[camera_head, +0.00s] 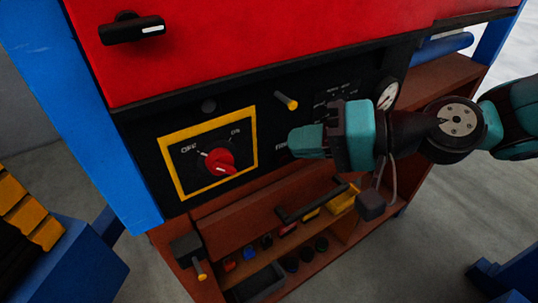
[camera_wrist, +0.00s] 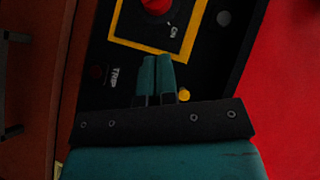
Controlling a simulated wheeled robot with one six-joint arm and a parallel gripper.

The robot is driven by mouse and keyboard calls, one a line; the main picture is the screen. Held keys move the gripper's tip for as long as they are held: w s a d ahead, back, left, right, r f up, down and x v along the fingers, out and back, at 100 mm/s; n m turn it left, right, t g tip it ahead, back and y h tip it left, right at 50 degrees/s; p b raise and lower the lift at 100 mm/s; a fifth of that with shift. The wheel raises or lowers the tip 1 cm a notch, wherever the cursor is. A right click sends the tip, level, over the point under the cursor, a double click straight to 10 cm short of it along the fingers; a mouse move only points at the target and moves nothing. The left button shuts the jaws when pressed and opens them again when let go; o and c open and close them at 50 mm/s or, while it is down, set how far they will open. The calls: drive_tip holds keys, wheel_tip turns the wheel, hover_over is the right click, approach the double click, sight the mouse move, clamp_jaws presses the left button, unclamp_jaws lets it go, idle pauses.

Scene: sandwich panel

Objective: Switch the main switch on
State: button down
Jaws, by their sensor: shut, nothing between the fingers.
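The main switch is a red rotary knob (camera_head: 218,160) on a black panel, inside a yellow square frame (camera_head: 254,140). OFF is printed at its upper left and ON at its upper right. A pale line lies on the OFF side and a white mark shows on the knob's lower right. In the wrist view part of the knob (camera_wrist: 157,5) shows at the top edge, with ON beside it. My gripper (camera_head: 293,140) is shut and empty, right of the frame and apart from the knob. Its fingertips (camera_wrist: 156,59) point towards the knob in the wrist view.
A yellow peg (camera_head: 287,101) sticks out above my gripper, and a gauge (camera_head: 387,96) is at the right. A red door with a black handle (camera_head: 132,28) is above. A brown shelf (camera_head: 235,230) with small parts lies below.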

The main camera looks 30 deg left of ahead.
drive_tip(key=shift+r+b+v, duration=0.15)
drive_tip(key=shift+b+v, duration=0.05)
drive_tip(key=shift+v, duration=0.85)
drive_tip(key=shift+r+b+v, duration=0.15)
drive_tip(key=shift+b+v, duration=0.05)
drive_tip(key=shift+v, duration=0.8)
drive_tip(key=shift+s, duration=0.15)
drive_tip(key=s+d+f+t+h, duration=0.1)
drive_tip(key=s+d+h, duration=0.2)
drive_tip(key=d, duration=0.5)
drive_tip(key=s+d+f+t+h, duration=0.1)
drive_tip(key=s+d+h, duration=0.2)
drive_tip(key=d, duration=0.4)
drive_tip(key=s+d+t+h, duration=0.1)
drive_tip(key=s+d+h, duration=0.2)
drive_tip(key=d, duration=0.5)
drive_tip(key=shift+d+f+n+t+h+b, duration=0.3)
drive_tip(key=shift+f+h+b, duration=0.1)
drive_tip(key=shift+h, duration=0.1)
drive_tip(key=shift+d, duration=0.1)
